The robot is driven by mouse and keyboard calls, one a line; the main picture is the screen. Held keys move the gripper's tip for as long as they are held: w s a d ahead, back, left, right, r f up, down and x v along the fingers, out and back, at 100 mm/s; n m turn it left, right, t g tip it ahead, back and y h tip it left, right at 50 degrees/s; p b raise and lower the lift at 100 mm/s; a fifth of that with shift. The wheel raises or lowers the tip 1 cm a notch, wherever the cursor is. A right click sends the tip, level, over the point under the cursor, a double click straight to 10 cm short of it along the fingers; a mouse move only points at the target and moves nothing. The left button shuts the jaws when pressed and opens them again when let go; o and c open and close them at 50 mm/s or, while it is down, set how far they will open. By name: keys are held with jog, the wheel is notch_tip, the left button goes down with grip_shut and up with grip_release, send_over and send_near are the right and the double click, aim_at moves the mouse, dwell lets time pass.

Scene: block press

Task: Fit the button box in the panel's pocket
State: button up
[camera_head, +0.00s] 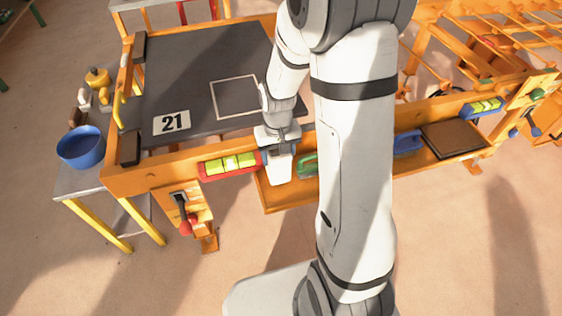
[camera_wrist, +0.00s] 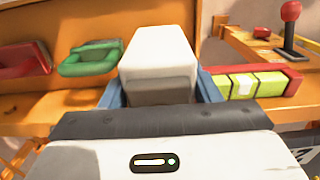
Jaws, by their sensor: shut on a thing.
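My gripper (camera_head: 279,150) is at the front orange beam of the press, over the shelf's left end. In the wrist view, its two blue fingers (camera_wrist: 160,98) are shut on a pale box-shaped block, which I take for the button box (camera_wrist: 160,55). The box also shows below the gripper in the head view (camera_head: 281,172). No button shows on its visible faces. An orange panel (camera_head: 187,208) with a red-knobbed lever hangs below the table's front left corner. I cannot make out its pocket.
A red holder with yellow-green blocks (camera_head: 232,164) is close left of the box. A green handle (camera_head: 308,165), a blue item (camera_head: 408,142) and a brown pad (camera_head: 454,138) are along the shelf. A blue bowl (camera_head: 81,148) stands on a side table. The dark tabletop (camera_head: 190,75) is mostly clear.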

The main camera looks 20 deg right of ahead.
jog(key=shift+f, duration=1.55)
jog(key=shift+b, duration=0.3)
jog(key=shift+f, duration=0.25)
jog(key=o, duration=1.3)
jog(key=shift+c, duration=0.2)
jog(key=shift+r, duration=0.1)
